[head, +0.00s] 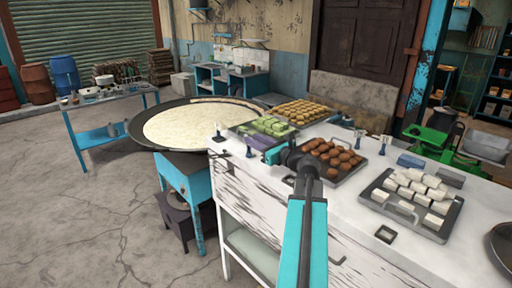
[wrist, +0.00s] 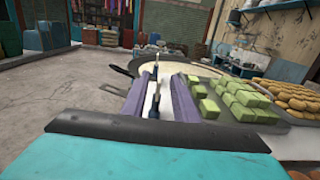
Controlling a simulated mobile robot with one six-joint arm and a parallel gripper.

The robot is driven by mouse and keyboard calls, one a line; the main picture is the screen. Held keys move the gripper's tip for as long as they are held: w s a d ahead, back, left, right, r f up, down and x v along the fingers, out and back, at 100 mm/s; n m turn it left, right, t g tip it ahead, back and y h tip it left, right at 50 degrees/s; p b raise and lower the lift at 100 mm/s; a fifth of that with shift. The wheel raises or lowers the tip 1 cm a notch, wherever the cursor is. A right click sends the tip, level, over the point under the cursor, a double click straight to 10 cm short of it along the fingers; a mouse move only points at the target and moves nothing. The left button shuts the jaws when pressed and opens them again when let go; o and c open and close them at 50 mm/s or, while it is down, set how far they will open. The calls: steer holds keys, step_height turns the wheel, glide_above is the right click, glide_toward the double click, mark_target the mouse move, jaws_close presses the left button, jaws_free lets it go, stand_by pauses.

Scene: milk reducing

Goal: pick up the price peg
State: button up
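Small price pegs with dark blue bases and pale tops stand on the white counter. In the head view, one peg (head: 218,133) is at the counter's far left corner and another peg (head: 248,150) is nearer my gripper. Two more, a peg (head: 361,136) and a peg (head: 383,144), stand right of the brown sweets. My gripper (head: 254,142) reaches left over the counter beside the green sweets. In the wrist view, my gripper (wrist: 158,88) has its two purple fingers apart. A peg (wrist: 154,106) shows in the gap between them, with another peg (wrist: 154,66) beyond. Contact cannot be told.
A tray of green sweets (wrist: 232,100) lies close to the right finger. A tray of brown sweets (head: 333,158) and a tray of white blocks (head: 412,192) are on the counter (head: 350,215). A wide pan (head: 205,123) stands beyond the counter's left end.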

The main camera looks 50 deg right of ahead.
steer(key=shift+w+f, duration=0.1)
steer(key=shift+f, duration=0.25)
steer(key=shift+w+r+p, duration=0.15)
steer(key=shift+w+p, duration=0.2)
steer(key=shift+w, duration=0.25)
steer(key=shift+w+d, duration=0.1)
steer(key=shift+w, duration=0.45)
steer(key=shift+w, duration=0.15)
steer(key=shift+w+d+p, duration=0.2)
steer(key=shift+w+p, duration=0.8)
steer(key=shift+w, duration=1.35)
jaws_close()
